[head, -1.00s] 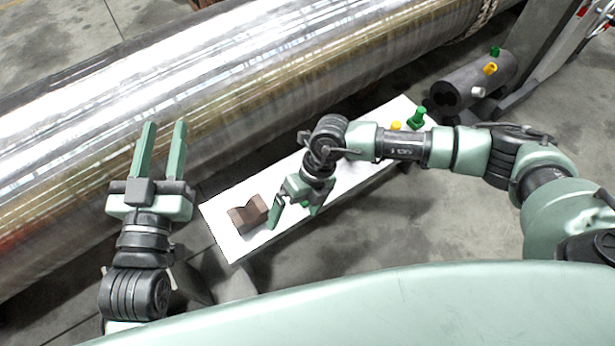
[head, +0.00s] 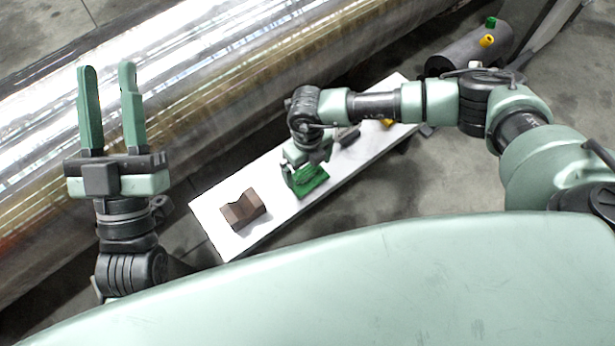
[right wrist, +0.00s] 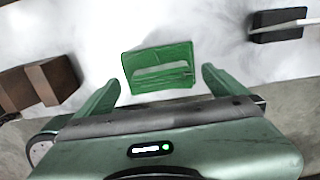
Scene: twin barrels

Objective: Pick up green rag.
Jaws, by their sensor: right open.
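The green rag (head: 312,184) lies on the white bench top (head: 212,207), partly hidden by my right gripper in the head view. In the right wrist view the rag (right wrist: 158,58) is a flat green square with a paler patch. My right gripper (right wrist: 161,80) is open, with one finger to each side of the rag's near part. I cannot tell whether the fingers touch it. My left gripper (head: 107,68) is open and empty, its fingers pointing toward the large metal cylinder.
A brown notched block (head: 243,212) stands on the bench left of the rag. A dark object with a pale handle (right wrist: 276,27) lies to the right. The large shiny cylinder (head: 200,85) runs behind the bench. A yellow item (head: 387,123) sits at the bench's far end.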

